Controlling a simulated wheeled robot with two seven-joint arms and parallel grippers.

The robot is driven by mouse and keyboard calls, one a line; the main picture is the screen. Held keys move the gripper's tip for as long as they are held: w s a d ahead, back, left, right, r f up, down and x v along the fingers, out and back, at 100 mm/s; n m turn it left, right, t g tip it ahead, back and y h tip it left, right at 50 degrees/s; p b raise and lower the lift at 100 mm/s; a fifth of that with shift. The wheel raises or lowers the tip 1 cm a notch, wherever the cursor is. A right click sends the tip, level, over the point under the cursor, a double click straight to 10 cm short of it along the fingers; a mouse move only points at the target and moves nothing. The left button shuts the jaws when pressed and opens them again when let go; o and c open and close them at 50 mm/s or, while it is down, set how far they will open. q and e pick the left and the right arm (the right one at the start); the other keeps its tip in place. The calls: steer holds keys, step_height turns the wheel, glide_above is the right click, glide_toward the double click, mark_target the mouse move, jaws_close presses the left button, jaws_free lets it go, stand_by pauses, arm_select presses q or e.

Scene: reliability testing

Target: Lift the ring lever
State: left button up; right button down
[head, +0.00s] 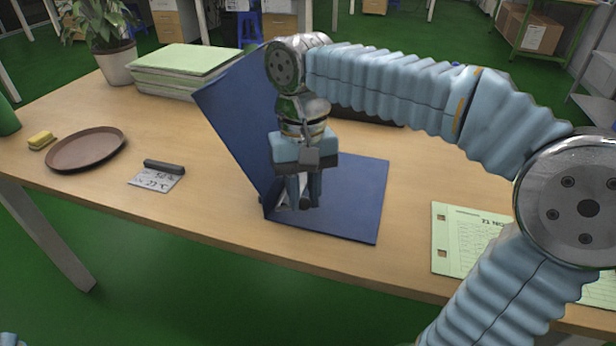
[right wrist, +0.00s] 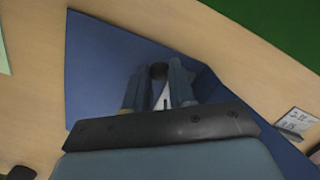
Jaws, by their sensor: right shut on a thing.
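A blue binder (head: 362,195) lies open on the desk, one cover flat and the other standing tilted up at its left. It also shows in the right wrist view (right wrist: 95,65). My right gripper (head: 304,204) points down at the binder's near inner side, next to the fold. Its fingers are shut on the ring lever, whose dark rounded end (right wrist: 158,71) shows between the fingertips in the right wrist view. Pale metal of the ring mechanism (right wrist: 164,102) shows between the fingers. The fingers hide much of the lever, so its angle is unclear. My left gripper is not in view.
A brown plate (head: 87,149), a yellow sponge (head: 41,140) and a small display card (head: 155,179) lie to the left. A paper stack (head: 185,72) and a potted plant (head: 112,50) stand behind. A punched green sheet (head: 465,235) lies right, near the front edge.

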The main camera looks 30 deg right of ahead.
steer(key=shift+w+a+r+g+h+p, duration=0.2)
steer(key=shift+r+g+h+p, duration=0.1)
steer(key=shift+r+p, duration=0.2)
steer(key=shift+w+a+f+g+h, duration=0.1)
steer(key=shift+w+g+h, duration=0.15)
steer(key=shift+g, duration=0.25)
steer(key=shift+s, duration=0.1)
steer(key=c, duration=0.9)
jaws_free()
steer(key=shift+c, duration=0.2)
steer(key=v, duration=0.7)
steer(key=shift+r, duration=0.2)
